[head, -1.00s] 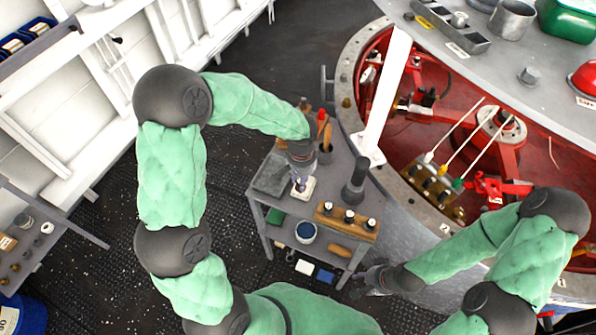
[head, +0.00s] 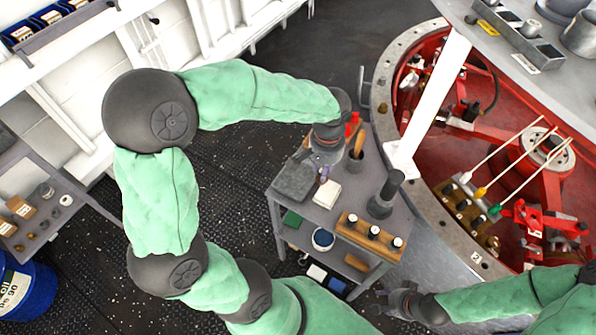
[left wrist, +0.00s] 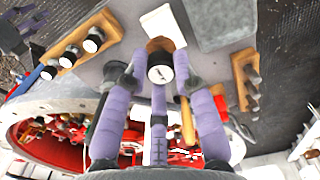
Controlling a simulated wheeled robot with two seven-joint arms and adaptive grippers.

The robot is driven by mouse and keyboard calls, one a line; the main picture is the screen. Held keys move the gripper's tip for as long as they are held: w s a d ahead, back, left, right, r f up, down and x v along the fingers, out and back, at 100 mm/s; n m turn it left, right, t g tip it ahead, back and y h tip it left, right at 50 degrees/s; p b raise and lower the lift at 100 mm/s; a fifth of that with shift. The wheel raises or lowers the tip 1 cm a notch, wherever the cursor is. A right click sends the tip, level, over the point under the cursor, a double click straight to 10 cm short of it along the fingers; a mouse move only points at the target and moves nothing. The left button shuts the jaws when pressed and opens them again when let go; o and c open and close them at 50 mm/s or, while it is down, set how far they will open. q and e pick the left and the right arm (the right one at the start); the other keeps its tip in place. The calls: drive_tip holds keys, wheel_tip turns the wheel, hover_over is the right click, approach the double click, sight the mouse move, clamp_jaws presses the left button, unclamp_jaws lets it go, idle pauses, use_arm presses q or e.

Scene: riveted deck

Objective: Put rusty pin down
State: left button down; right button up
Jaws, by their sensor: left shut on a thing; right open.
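My left gripper (head: 323,176) is over the small grey cart (head: 310,212), its lilac fingertips just past the far edge of a white pad (head: 328,193). In the left wrist view the fingers (left wrist: 160,78) close around a pin with a dark knob and white face (left wrist: 160,72); brown shows beside the knob. I take this for the rusty pin; its lower end is hidden, so I cannot tell whether it touches the cart. The white pad (left wrist: 163,25) lies beside it. My right gripper (head: 392,300) is open and empty near the cart's front right corner.
A wooden block (head: 370,234) holding three white-topped pins stands at the cart's front. A white post (head: 428,100) and the red round pit (head: 500,110) lie right.

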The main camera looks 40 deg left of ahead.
use_arm(q)
drive_tip(key=w+a+f+b, duration=0.1)
drive_tip(key=a+f, duration=0.2)
drive_tip(key=f, duration=0.1)
drive_tip(key=w+a+f+b, duration=0.1)
drive_tip(key=a+f, duration=0.3)
drive_tip(key=w+a+f+b, duration=0.1)
drive_tip(key=a+f, duration=0.2)
drive_tip(key=f, duration=0.1)
drive_tip(key=shift+a+b, duration=0.35)
drive_tip(key=shift+r, duration=0.15)
drive_tip(key=shift+s, duration=0.1)
drive_tip(key=c, duration=1.4)
unclamp_jaws()
drive_tip(key=shift+f, duration=0.2)
drive_tip(key=o, duration=0.4)
